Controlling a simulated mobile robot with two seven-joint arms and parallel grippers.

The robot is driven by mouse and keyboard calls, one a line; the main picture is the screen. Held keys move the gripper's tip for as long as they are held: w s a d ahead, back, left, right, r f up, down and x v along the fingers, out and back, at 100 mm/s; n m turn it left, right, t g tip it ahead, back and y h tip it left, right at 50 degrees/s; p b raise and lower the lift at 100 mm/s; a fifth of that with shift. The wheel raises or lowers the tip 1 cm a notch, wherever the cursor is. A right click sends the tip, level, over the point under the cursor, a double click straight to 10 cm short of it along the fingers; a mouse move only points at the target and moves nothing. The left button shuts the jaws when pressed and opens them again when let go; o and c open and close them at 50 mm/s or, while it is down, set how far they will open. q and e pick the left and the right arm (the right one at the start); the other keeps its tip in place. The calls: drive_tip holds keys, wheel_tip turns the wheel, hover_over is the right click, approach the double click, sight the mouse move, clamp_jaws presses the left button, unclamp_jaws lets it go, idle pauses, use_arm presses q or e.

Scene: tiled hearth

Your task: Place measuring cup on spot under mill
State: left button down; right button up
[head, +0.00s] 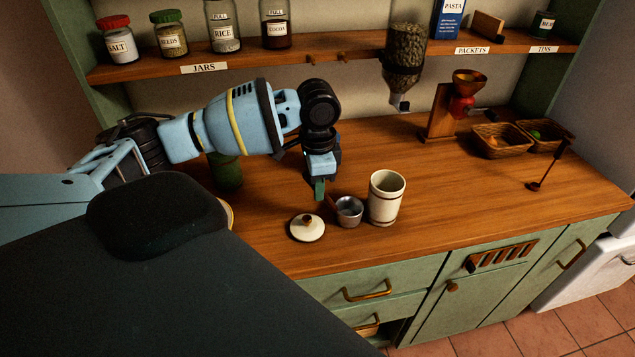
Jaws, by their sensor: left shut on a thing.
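A small metal measuring cup (349,212) with a reddish handle stands on or just above the wooden counter; I cannot tell if it touches. My left gripper (320,190) points down at the cup's left side and is shut on its handle. The mill (462,103), red with a copper-coloured funnel on top, is fixed to an upright wooden board at the back right, well away from the cup. No clear marking shows on the counter beneath it. My right gripper is out of view.
A cream canister (386,197) stands close right of the cup, and its lid (307,228) lies to the left. A bean dispenser (404,55) hangs from the shelf. Baskets (502,141) stand right of the mill. A green object (226,170) is behind my arm. The counter's middle is clear.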

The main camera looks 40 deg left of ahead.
use_arm(q)
drive_tip(key=c, duration=1.3)
unclamp_jaws()
drive_tip(key=shift+c, duration=0.2)
wheel_tip(320, 180, up, 12)
drive_tip(key=shift+r+p, duration=0.15)
drive_tip(key=shift+p, duration=0.3)
